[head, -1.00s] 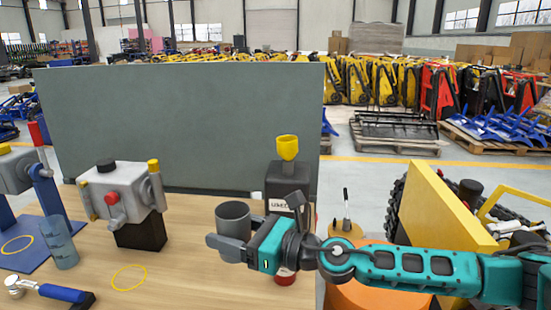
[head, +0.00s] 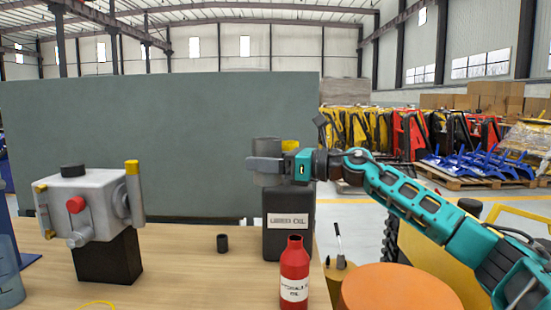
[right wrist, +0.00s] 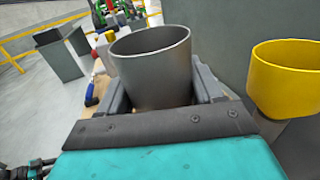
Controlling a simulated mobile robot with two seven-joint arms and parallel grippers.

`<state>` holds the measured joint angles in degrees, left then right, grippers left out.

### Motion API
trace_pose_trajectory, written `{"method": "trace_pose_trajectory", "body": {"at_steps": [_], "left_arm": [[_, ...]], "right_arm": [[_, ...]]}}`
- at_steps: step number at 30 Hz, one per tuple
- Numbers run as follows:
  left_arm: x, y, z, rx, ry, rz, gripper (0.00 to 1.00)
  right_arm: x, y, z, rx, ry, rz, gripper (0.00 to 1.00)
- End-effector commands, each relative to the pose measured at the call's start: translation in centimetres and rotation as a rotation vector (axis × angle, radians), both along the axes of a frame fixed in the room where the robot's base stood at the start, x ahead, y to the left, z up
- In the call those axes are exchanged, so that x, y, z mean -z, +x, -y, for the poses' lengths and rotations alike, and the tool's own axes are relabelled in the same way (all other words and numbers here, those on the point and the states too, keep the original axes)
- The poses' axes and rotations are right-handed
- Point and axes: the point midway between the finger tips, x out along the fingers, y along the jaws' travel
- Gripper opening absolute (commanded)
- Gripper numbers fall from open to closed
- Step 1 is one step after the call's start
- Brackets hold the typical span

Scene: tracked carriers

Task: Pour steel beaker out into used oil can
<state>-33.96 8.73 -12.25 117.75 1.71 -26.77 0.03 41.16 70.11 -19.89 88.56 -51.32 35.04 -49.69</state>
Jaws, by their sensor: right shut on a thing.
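My right gripper (head: 265,166) is shut on the steel beaker (head: 266,147), a grey open-topped cup. In the right wrist view the beaker (right wrist: 152,65) stands about upright between the two jaws, and the inside that shows looks bare grey; its bottom is hidden. The used oil can (head: 289,238) is black with a white label and stands on the table. Its yellow funnel (head: 290,146) is partly hidden behind the gripper. In the right wrist view the funnel (right wrist: 288,80) is to the right of the beaker, apart from it. My left gripper is not in view.
A red hydraulic oil bottle (head: 295,270) stands in front of the can. A small black cap (head: 222,243) lies left of it. A grey gearbox-like unit (head: 85,208) on a black block is at left. A green-grey panel (head: 150,130) stands behind the table.

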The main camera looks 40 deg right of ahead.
Motion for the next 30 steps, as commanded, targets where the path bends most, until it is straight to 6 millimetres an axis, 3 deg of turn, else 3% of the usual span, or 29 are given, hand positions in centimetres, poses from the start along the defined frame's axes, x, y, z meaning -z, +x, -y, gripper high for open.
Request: {"method": "trace_pose_trajectory", "body": {"at_steps": [6,18,30], "left_arm": [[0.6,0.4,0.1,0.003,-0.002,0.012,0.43],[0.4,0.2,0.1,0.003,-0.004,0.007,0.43],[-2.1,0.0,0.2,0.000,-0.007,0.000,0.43]], "right_arm": [[-0.7,-0.7,1.8,0.005,0.000,0.002,0.28],[-1.1,-0.7,2.0,0.005,0.007,-0.001,0.28],[-3.2,-0.3,2.7,0.005,0.142,-0.068,0.28]]}}
